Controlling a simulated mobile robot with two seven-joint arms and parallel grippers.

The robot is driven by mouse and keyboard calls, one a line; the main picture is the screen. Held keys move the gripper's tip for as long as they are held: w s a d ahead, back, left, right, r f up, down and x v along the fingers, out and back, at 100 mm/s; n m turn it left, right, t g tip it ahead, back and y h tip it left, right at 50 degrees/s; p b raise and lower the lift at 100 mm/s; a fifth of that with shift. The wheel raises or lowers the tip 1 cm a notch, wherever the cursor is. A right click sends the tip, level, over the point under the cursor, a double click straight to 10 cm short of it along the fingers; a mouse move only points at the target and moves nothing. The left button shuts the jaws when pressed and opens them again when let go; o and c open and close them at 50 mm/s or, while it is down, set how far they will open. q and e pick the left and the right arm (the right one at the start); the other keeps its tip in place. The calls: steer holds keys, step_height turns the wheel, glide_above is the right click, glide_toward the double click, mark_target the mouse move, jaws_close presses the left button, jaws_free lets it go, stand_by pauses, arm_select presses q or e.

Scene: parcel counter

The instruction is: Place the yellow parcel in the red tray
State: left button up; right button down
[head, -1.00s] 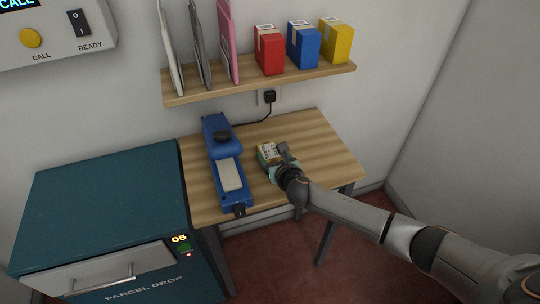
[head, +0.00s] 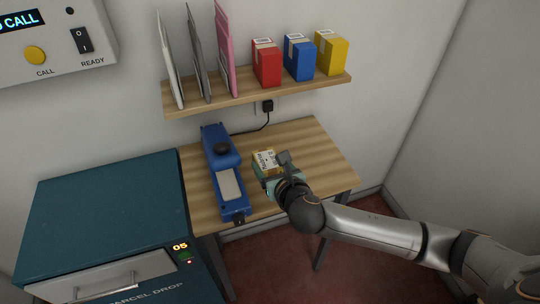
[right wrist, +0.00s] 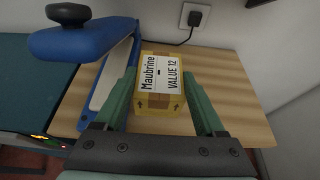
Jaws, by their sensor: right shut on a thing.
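A yellow parcel (head: 264,157) with a white label on top is at the wooden table, right of the blue device. No red tray is visible in either view. My left gripper is not in view.
The blue device (head: 226,170) with a pale plate stands left of the parcel on the table (head: 318,160). The teal parcel drop cabinet (head: 105,205) is further left. A shelf (head: 255,93) above holds envelopes and red, blue and yellow boxes. The table's right part is clear.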

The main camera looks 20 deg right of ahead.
steer(key=s, duration=0.1)
steer(key=s+r, duration=0.1)
steer(key=s+a, duration=0.1)
steer(key=shift+s+a+r, duration=0.1)
steer(key=shift+s+r, duration=0.2)
steer(key=shift+r, duration=0.2)
step_height(320, 180, up, 19)
glide_above(263, 163)
steer(key=s+d, duration=0.6)
steer(key=shift+s, duration=0.15)
